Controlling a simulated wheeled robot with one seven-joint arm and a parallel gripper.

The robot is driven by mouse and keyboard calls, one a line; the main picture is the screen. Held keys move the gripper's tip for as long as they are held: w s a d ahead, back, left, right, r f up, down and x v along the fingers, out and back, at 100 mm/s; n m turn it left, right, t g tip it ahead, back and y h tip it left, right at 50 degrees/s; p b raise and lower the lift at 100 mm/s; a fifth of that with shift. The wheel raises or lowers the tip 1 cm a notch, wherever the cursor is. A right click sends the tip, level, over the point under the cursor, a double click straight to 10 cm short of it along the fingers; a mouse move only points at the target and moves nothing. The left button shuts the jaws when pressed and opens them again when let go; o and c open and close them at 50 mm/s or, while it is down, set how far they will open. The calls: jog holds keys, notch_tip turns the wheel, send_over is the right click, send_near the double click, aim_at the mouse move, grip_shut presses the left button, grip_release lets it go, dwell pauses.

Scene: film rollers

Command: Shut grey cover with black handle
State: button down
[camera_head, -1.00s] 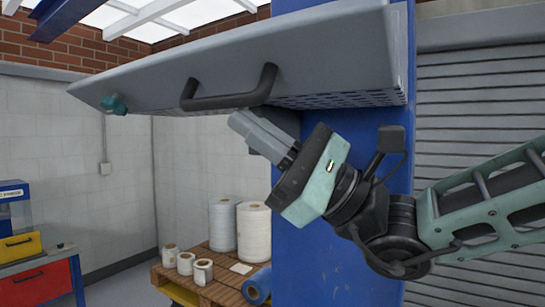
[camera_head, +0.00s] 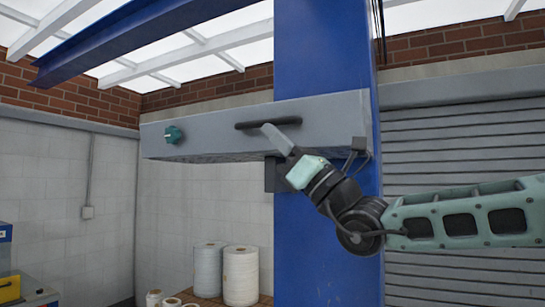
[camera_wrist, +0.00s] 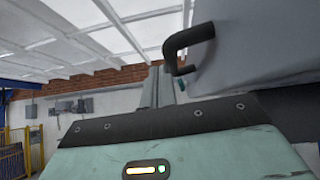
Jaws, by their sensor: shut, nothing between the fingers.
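The grey cover (camera_head: 218,132) is a long box-like lid in front of the blue column, its front face now close to vertical. Its black handle (camera_head: 268,122) runs across the upper part of that face, and a teal knob (camera_head: 173,135) sits at its left end. My gripper (camera_head: 270,133) is shut and empty, its tip at the cover's face just below the handle; whether it touches cannot be told.
The blue column (camera_head: 320,250) stands behind the cover. White rolls (camera_head: 241,275) stand on a wooden surface below. A grey roller shutter (camera_head: 460,150) is at the right. The air left of the column, below the cover, is clear.

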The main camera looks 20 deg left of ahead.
jog(key=shift+w+r+m+t+h+b, duration=0.15)
jog(key=shift+r+m+t+b, duration=0.2)
jog(key=shift+m+t, duration=0.55)
jog(key=shift+w+r+m+t+h+b, duration=0.15)
jog(key=shift+r+m+t+b, duration=0.15)
jog(key=shift+m+t, duration=0.55)
jog(key=shift+f, duration=0.15)
jog(key=b+v, duration=0.9)
jog(key=v, duration=0.8)
jog(key=shift+d+f, duration=0.1)
